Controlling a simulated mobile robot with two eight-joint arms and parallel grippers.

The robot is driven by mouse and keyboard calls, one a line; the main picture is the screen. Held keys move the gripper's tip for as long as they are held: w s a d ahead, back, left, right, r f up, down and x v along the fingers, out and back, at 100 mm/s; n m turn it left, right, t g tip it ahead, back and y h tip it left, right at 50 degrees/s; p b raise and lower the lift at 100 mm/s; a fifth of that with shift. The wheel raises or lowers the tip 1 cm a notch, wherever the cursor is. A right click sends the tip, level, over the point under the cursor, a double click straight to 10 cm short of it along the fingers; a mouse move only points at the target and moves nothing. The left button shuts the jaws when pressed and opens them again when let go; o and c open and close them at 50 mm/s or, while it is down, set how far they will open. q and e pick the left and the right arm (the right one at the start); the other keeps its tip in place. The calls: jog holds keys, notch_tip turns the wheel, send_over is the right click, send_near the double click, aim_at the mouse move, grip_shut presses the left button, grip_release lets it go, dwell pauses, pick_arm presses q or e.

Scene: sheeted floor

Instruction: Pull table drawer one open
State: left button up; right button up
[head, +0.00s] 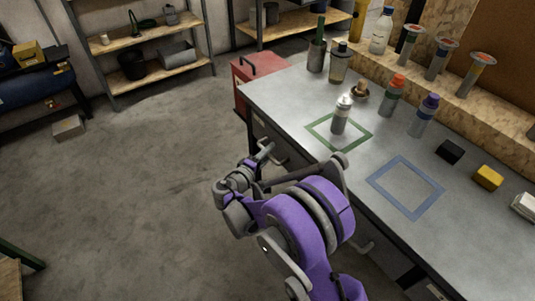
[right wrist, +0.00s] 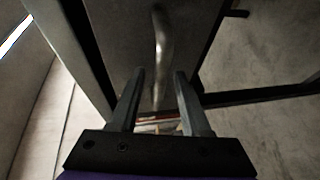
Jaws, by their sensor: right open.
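The grey workbench (head: 390,150) runs along the right of the head view. A curved metal drawer handle (head: 275,158) is on its front at the far end, partly hidden by my arm. In the right wrist view this handle (right wrist: 161,45) stands out from a dark grey drawer front (right wrist: 190,30). My right gripper (head: 265,151) is beside the handle. In the wrist view its fingers (right wrist: 160,75) are apart, with the handle's lower end in line with the gap; contact cannot be told. My left gripper is out of view.
A red cabinet (head: 255,75) stands at the bench's far end. Bottles, including a white-topped one (head: 341,115), stand on the bench near green and blue outlined squares.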

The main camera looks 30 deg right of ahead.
grip_shut()
dwell(1.4)
